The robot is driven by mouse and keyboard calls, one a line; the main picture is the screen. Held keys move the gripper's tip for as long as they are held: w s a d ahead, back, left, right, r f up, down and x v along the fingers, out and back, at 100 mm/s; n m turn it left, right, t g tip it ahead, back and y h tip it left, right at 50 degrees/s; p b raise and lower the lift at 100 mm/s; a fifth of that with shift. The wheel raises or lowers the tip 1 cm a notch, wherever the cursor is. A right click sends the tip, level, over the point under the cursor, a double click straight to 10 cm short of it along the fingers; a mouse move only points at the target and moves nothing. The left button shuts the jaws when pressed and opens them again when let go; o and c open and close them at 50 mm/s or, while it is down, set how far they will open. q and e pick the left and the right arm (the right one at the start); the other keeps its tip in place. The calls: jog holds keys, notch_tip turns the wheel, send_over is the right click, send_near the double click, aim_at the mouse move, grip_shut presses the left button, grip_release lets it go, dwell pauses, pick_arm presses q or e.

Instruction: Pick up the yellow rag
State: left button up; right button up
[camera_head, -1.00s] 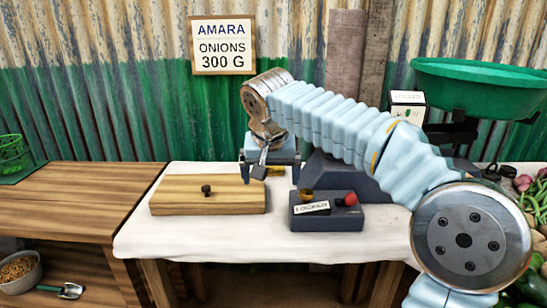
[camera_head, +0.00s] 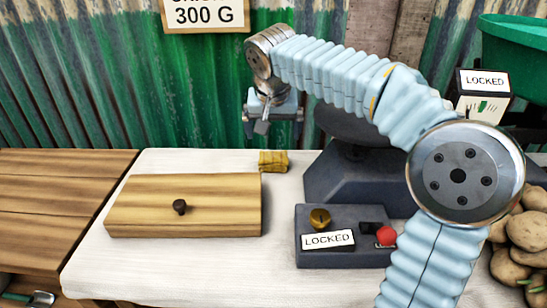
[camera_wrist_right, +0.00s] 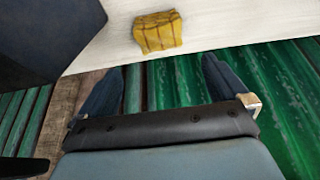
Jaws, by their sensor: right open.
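The yellow rag (camera_head: 273,161) is a small folded, striped cloth. It lies on the white-covered table (camera_head: 95,270) near its back edge, just behind the right end of a wooden box. It also shows in the right wrist view (camera_wrist_right: 157,31), beyond the fingertips and near the table's edge. My right gripper (camera_head: 272,138) hangs above and behind the rag, pointing down, apart from it. In the right wrist view the gripper (camera_wrist_right: 165,85) has its fingers wide apart with nothing between them. My left gripper is not in view.
A wooden box (camera_head: 150,213) with a dark knob stands front left of the rag. A dark block labelled LOCKED (camera_head: 340,258) with a red button stands to the right. The scale's dark base (camera_head: 345,180) is close beside the rag. A corrugated wall (camera_head: 90,90) rises behind.

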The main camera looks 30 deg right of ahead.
send_over(273, 154)
jog(key=s, duration=0.2)
jog(key=f, duration=0.4)
jog(key=shift+w+a+f, duration=0.2)
jog(key=shift+a+f, duration=0.05)
jog(key=shift+a, duration=0.15)
jog(key=x, duration=0.5)
jog(key=shift+f, duration=0.4)
jog(key=c, duration=1)
jog(key=shift+o, duration=0.2)
jog(key=shift+r, duration=1.65)
jog(key=s+a+r, duration=0.9)
jog(key=a+r, duration=0.1)
jog(key=a, duration=0.1)
jog(key=s+d+r+p, duration=0.1)
jog(key=s+d+r, duration=0.1)
jog(key=d+r, duration=0.6)
jog(key=s+d+r+p, duration=0.1)
jog(key=s+d+r, duration=0.2)
jog(key=d+r, duration=0.45)
notch_tip(273, 154, down, 5)
jog(key=shift+w+d+r+b, duration=0.1)
jog(key=shift+d+r+b, duration=0.05)
jog(key=shift+b, duration=0.4)
jog(key=shift+f, duration=0.45)
